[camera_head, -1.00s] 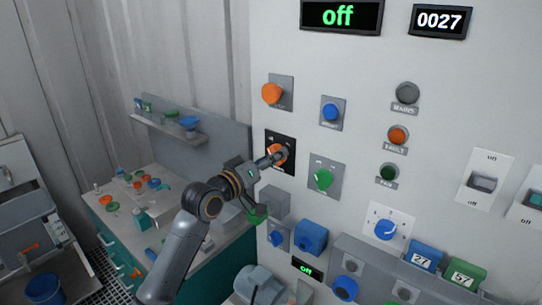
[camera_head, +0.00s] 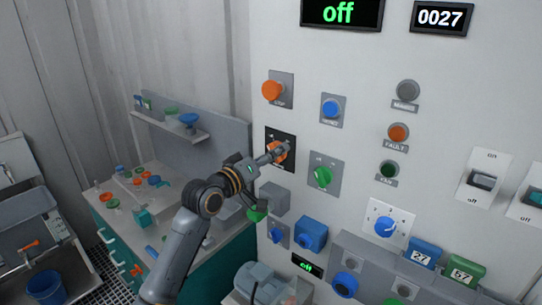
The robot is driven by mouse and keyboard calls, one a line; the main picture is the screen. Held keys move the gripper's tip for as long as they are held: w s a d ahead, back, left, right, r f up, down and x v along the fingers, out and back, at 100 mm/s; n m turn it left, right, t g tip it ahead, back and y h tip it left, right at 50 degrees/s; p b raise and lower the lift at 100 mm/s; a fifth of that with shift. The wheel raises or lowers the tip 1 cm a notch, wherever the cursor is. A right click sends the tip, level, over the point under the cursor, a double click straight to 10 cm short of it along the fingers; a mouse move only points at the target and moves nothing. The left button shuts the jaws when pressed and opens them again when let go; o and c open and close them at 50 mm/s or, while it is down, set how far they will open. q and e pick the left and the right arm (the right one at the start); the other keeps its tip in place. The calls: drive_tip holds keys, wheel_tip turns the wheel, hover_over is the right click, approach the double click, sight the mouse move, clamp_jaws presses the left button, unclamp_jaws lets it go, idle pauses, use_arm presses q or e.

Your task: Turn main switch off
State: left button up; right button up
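The main switch looks to be the orange rotary knob on a square black plate (camera_head: 289,138) on the white panel. My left gripper (camera_head: 276,153) is at this knob, its narrow fingers lying across the knob's face and hiding much of it. Orange shows around the fingers. I cannot tell whether they are closed on the knob, or which way the knob points. The round MAINS lamp (camera_head: 408,90) is grey and unlit. A large display (camera_head: 340,13) at the top reads "off" in green. My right gripper is not in view.
Close around the knob are an orange push button (camera_head: 272,89), a blue button (camera_head: 331,108) and a green knob (camera_head: 322,177). Grey and blue boxes (camera_head: 311,234) stick out of the panel below. A workbench (camera_head: 210,243) with small parts stands at the left.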

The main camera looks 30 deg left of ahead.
use_arm(q)
drive_tip(key=s, duration=1.2)
drive_tip(key=shift+a, duration=0.45)
